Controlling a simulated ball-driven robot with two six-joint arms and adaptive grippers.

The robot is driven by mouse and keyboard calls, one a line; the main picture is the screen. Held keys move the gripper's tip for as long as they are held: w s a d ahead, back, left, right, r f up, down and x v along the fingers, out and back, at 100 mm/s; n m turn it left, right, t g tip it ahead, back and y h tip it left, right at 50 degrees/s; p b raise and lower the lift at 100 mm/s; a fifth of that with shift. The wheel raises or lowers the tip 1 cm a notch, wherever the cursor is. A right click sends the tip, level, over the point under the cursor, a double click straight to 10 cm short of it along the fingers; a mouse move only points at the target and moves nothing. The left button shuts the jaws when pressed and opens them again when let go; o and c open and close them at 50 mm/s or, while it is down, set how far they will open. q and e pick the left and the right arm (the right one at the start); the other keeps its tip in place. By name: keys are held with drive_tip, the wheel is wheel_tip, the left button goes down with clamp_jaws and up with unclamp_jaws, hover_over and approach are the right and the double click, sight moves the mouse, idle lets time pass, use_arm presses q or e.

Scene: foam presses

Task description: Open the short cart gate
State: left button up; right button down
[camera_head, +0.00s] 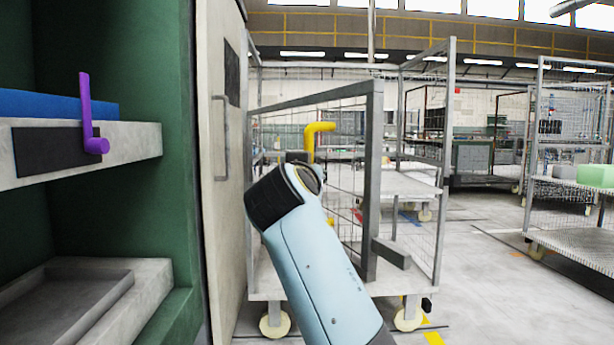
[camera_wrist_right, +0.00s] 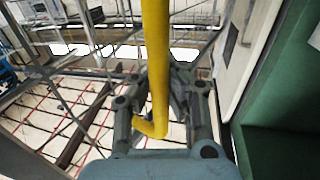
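The wire cart (camera_head: 447,150) stands ahead in the head view. Its short gate, a grey frame with a thick upright (camera_head: 374,180) and a slanting top bar (camera_head: 310,100), is on its near side. A bent yellow handle (camera_head: 311,141) sits at the gate. My right arm reaches up to it, and its wrist hides most of the right gripper. In the right wrist view the yellow handle (camera_wrist_right: 156,60) runs between the fingers of my right gripper (camera_wrist_right: 163,85). Whether the fingers press on it is hidden behind the handle. My left gripper is out of view.
A green cabinet (camera_head: 175,200) with grey shelves and a purple handle (camera_head: 90,120) stands close on the left. Its pale door (camera_head: 222,180) is beside the cart. Another wire cart (camera_head: 570,235) with foam blocks stands right. The floor between the carts is clear.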

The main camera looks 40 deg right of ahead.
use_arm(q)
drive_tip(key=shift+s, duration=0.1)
use_arm(e)
drive_tip(key=c, duration=2)
unclamp_jaws()
drive_tip(key=shift+s+f, duration=0.15)
drive_tip(key=shift+f, duration=0.15)
